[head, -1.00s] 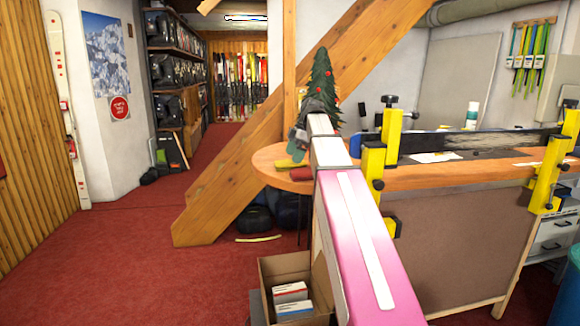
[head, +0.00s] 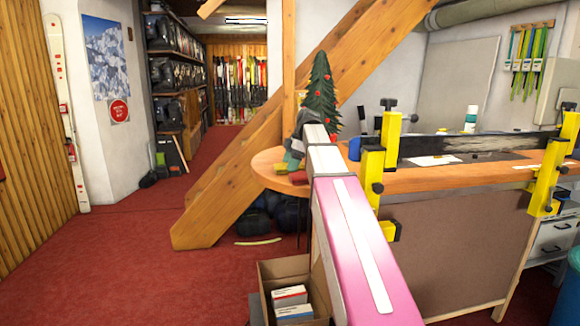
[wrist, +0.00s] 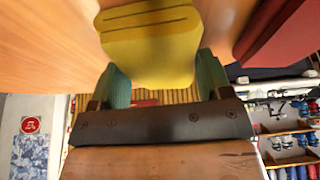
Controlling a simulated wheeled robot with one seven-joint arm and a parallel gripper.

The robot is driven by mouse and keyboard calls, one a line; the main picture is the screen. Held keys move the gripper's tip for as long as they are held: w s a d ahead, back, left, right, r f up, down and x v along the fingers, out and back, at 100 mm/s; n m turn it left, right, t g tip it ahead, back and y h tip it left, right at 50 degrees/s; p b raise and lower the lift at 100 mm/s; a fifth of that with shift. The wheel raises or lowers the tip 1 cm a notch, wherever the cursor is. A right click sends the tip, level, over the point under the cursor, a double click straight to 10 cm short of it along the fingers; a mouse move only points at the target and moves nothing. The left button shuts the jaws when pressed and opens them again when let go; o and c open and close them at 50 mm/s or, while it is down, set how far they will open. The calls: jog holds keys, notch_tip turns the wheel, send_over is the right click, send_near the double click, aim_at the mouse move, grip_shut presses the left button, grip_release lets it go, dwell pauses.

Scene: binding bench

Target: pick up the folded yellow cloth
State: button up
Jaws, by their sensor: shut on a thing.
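The folded yellow cloth (wrist: 150,50) shows in the wrist view between the two green fingers of my gripper (wrist: 155,85). The fingers are shut on it, one on each side. A dark fold line runs across its far end. In the head view my gripper (head: 295,155) is small, over the rounded left end of the wooden bench. My arm partly hides it there, and little of the cloth can be made out. I cannot tell for sure whether the cloth is clear of the bench top.
A red item (head: 299,178) lies on the bench (head: 264,166) near my gripper. A small decorated tree (head: 322,90) stands behind. Yellow clamps (head: 372,175) and a dark ski (head: 470,145) are on the right. An open cardboard box (head: 265,280) stands below.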

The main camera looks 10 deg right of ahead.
aim_at(285, 165)
jog(key=shift+r, duration=0.7)
notch_tip(285, 165, up, 3)
jog(key=shift+f, duration=0.1)
jog(key=s+a+r, duration=0.6)
jog(key=a, duration=0.4)
jog(key=shift+r, duration=0.3)
jog(key=shift+o, duration=0.6)
jog(key=shift+f, duration=0.1)
jog(key=shift+c, duration=0.2)
